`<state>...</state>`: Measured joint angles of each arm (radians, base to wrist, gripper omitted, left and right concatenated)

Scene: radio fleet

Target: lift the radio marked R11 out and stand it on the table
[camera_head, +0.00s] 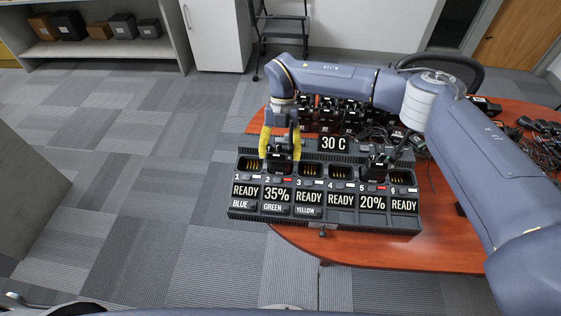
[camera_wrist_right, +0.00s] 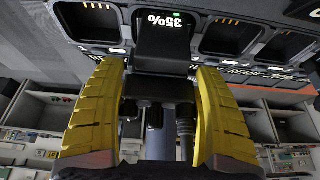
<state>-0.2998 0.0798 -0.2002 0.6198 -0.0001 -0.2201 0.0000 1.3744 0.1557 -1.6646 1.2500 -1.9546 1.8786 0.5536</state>
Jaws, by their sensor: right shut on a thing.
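A dark multi-slot charger (camera_head: 325,214) stands on the table's near left part. A black radio (camera_head: 281,164) is in slot 2, above a 35% display; its body also shows in the right wrist view (camera_wrist_right: 164,50). My right gripper (camera_head: 280,152), with yellow fingers, reaches down over slot 2 and is shut on this radio, one finger on each side. In the right wrist view the gripper (camera_wrist_right: 160,72) shows the fingers flanking it. Another radio (camera_head: 378,164) is in slot 5, above 20%. I cannot read R11 on any radio. My left gripper is out of view.
Several black radios (camera_head: 325,118) stand in a group behind the charger, partly hidden by my right arm. Tangled black cables (camera_head: 530,145) lie on the right. The red-brown table (camera_head: 440,245) has bare surface right of the charger.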

